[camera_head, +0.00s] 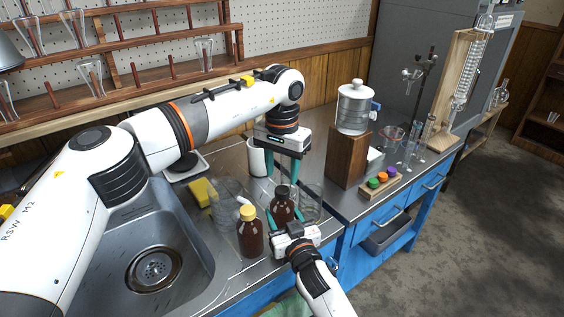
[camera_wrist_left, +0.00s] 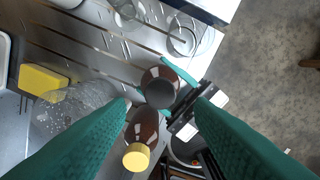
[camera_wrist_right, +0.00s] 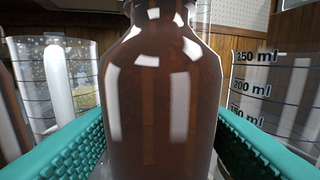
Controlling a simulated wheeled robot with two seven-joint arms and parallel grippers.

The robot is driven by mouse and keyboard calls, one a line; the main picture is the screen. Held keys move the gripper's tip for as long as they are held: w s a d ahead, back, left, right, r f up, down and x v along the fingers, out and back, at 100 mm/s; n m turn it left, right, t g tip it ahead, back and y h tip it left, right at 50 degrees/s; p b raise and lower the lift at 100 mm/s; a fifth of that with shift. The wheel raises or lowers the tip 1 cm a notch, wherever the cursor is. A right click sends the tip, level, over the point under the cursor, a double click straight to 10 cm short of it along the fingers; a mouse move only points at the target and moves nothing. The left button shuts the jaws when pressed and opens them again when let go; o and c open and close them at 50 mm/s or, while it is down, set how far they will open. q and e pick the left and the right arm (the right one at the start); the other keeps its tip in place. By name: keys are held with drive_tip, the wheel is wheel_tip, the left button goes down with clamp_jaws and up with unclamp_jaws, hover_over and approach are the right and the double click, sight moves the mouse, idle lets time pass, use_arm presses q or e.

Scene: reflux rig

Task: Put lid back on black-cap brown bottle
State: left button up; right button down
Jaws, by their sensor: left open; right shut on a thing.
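The black-cap brown bottle (camera_head: 283,209) stands upright on the steel bench right of the sink. Its black cap (camera_head: 282,191) sits on top of its neck; I cannot tell how tightly. My right gripper (camera_head: 285,224) is shut around the bottle's body, and the brown glass (camera_wrist_right: 160,100) fills the right wrist view between its fingers. The neck top is cut off there. My left gripper (camera_head: 284,173) is open and points down just above the cap. In the left wrist view the dark cap (camera_wrist_left: 158,92) lies between its apart fingers.
A yellow-cap brown bottle (camera_head: 249,236) stands close on the left. Clear beakers (camera_head: 311,202) flank the bottles. A yellow sponge (camera_head: 203,192) lies by the sink (camera_head: 150,235). A wooden block (camera_head: 347,158) with a glass jar stands at the right.

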use_arm(q)
drive_tip(key=n, duration=0.6)
drive_tip(key=shift+r+n, duration=0.25)
drive_tip(key=shift+n, duration=0.05)
drive_tip(key=n, duration=0.7)
drive_tip(key=shift+r, duration=0.25)
drive_tip(key=n, duration=0.6)
drive_tip(key=shift+r+n, duration=0.2)
drive_tip(key=shift+n, duration=0.2)
drive_tip(key=n, duration=0.7)
drive_tip(key=shift+d+r, duration=0.1)
drive_tip(key=shift+r, duration=0.15)
drive_tip(key=n, duration=0.4)
drive_tip(key=shift+r, duration=0.15)
drive_tip(key=n, duration=0.5)
drive_tip(key=shift+r, duration=0.15)
drive_tip(key=n, duration=0.4)
drive_tip(key=shift+r, duration=0.15)
drive_tip(key=n, duration=0.4)
drive_tip(key=shift+r, duration=0.1)
